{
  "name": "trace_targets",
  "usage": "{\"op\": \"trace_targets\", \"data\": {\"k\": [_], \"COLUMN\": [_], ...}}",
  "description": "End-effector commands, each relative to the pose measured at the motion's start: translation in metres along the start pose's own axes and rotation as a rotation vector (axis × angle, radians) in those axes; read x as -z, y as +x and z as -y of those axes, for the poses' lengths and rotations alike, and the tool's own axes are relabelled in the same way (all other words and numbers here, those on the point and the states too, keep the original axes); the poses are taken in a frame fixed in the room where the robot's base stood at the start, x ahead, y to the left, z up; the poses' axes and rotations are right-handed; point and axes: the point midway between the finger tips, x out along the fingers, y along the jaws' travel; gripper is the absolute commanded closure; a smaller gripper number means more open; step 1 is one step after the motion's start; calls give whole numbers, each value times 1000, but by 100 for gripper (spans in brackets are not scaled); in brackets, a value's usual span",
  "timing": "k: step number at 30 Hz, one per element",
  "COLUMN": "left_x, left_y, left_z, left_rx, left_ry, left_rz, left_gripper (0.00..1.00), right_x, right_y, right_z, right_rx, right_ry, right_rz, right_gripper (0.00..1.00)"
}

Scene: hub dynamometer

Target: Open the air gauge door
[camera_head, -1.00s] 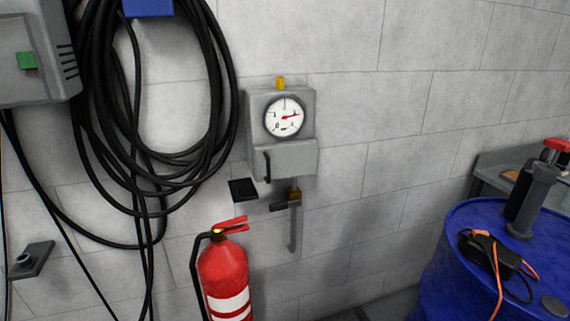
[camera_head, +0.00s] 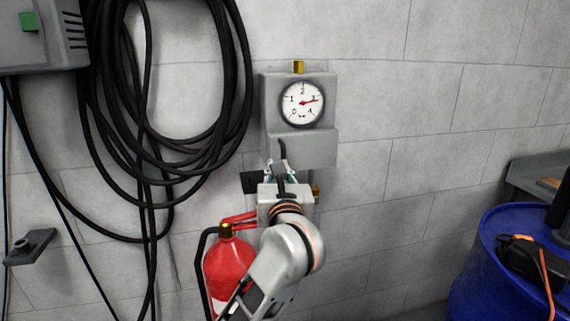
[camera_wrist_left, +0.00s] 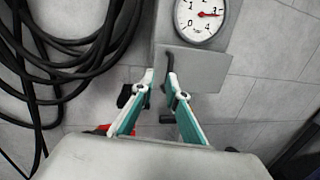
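The air gauge (camera_head: 302,103) is a grey wall box with a round white dial and a red needle. Its door (camera_head: 312,149) is the grey lower panel, which looks closed. A black curved handle (camera_wrist_left: 170,68) is at the door's left side; in the head view its lower part is hidden by my gripper. My left gripper (camera_head: 283,170) is just below and in front of the handle, pointing up at it. In the left wrist view, its teal fingers (camera_wrist_left: 163,80) are apart, with the handle's lower end showing between the tips. I cannot tell whether they touch it. My right gripper is not in view.
A red fire extinguisher (camera_head: 228,262) stands below, close to my left arm. Black hose coils (camera_head: 103,120) hang left of the gauge. A small brass valve (camera_head: 316,191) sits under the box. A blue drum (camera_head: 490,262) is at the right; the wall between is clear.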

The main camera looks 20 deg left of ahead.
Motion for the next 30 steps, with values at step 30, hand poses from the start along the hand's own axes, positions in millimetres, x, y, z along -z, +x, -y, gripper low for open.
{"op": "trace_targets", "data": {"k": [30], "left_x": [6], "left_y": [78], "left_z": [20], "left_rx": [50], "left_ry": [-78], "left_rz": [-57], "left_gripper": [86], "right_x": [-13], "right_y": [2], "right_z": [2], "right_rx": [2], "right_ry": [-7], "right_rz": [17], "right_gripper": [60]}}
